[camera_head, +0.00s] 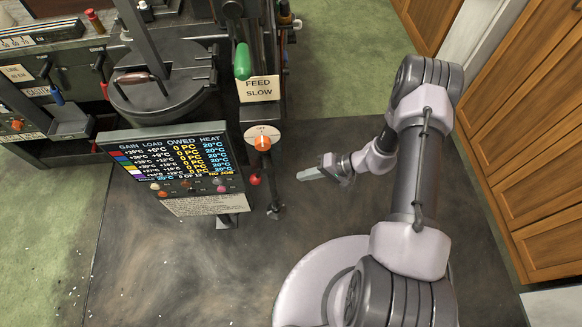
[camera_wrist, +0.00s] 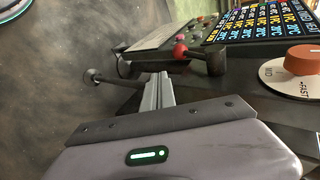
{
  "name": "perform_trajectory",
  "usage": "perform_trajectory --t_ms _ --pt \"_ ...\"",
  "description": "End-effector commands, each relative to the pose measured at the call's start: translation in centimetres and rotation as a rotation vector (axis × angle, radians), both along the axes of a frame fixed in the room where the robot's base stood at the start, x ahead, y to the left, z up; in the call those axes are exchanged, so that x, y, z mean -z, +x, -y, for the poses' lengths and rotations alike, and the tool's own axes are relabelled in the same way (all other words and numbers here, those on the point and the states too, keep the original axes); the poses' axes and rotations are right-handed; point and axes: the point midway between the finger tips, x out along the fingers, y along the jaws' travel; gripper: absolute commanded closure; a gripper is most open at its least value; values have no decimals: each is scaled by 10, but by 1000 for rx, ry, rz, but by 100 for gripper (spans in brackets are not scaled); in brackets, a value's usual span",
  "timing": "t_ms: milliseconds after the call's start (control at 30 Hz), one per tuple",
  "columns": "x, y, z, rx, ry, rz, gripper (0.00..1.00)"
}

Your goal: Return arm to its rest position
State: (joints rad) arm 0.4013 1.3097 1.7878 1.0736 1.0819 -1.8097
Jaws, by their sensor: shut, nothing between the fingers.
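My arm (camera_head: 407,180) rises from my base at the lower right and bends at its elbow, with the forearm reaching back to the left. My gripper (camera_head: 302,174) is shut and empty in the head view, held over the dark floor mat to the right of the machine. In the wrist view my gripper (camera_wrist: 161,78) also shows shut, its fingers together. It points toward the dark lever with a round knob (camera_wrist: 92,76); I cannot tell whether they touch.
The type caster's display panel (camera_head: 172,160), orange dial (camera_head: 262,142) and red-knobbed lever (camera_head: 255,180) stand left of my gripper. A "FEED SLOW" sign (camera_head: 259,88) and green handle (camera_head: 242,60) are above. Wooden cabinets (camera_head: 540,150) line the right. The mat (camera_head: 330,140) between is clear.

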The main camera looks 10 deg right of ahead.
Motion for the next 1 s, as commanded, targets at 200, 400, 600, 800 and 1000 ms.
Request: perform_trajectory --t_ms 200,400,600,800,1000 --pt "-22 7 2 -14 -13 1 100" --pt "-181 17 -10 -87 -143 -29 100" --pt "-334 -44 -26 -49 -380 -20 100" --pt "-416 -133 -20 146 -580 90 100" --pt "-436 -175 -6 308 -638 184 100"
